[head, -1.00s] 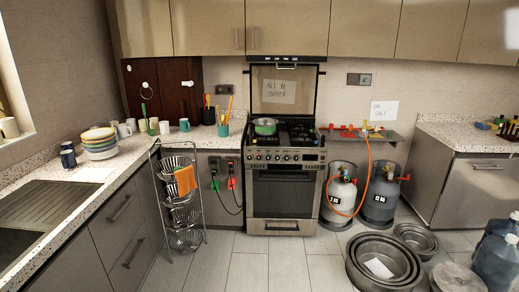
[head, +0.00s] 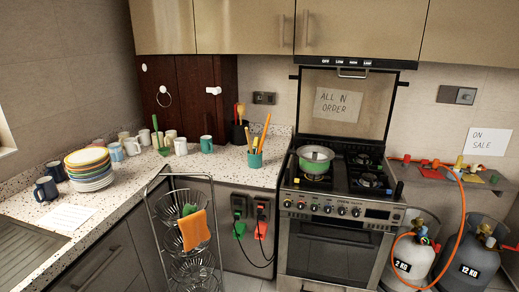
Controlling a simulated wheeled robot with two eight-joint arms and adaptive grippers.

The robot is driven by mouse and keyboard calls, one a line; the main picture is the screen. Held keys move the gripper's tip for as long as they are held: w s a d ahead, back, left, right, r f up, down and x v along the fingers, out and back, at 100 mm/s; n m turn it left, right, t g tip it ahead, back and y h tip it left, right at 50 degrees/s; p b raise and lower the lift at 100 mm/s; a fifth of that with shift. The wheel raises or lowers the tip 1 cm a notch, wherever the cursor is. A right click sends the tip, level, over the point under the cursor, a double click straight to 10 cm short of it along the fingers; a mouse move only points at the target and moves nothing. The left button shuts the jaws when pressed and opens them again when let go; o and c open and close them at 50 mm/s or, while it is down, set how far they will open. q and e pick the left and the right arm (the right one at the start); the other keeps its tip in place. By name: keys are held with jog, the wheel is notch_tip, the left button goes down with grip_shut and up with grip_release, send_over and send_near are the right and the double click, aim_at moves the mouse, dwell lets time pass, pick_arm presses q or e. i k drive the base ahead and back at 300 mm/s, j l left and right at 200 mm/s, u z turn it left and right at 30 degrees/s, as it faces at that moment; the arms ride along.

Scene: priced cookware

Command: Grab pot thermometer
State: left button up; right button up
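A small pot (head: 316,160) with a pale lid and a green band sits on the left front part of the stove top (head: 340,183). I cannot make out a thermometer on it or elsewhere; details are too small to tell. Neither of my grippers shows in the head view.
A wire basket rack (head: 187,230) with an orange cloth (head: 194,230) stands in front of the counter, left of the oven. The counter holds stacked plates (head: 89,168), several mugs and a teal utensil cup (head: 254,159). Two gas cylinders (head: 412,257) stand right of the oven.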

aim_at(257, 141)
jog(key=i+z, duration=0.3)
jog(key=i, duration=0.35)
jog(key=i+j+z, duration=0.3)
jog(key=i, duration=0.35)
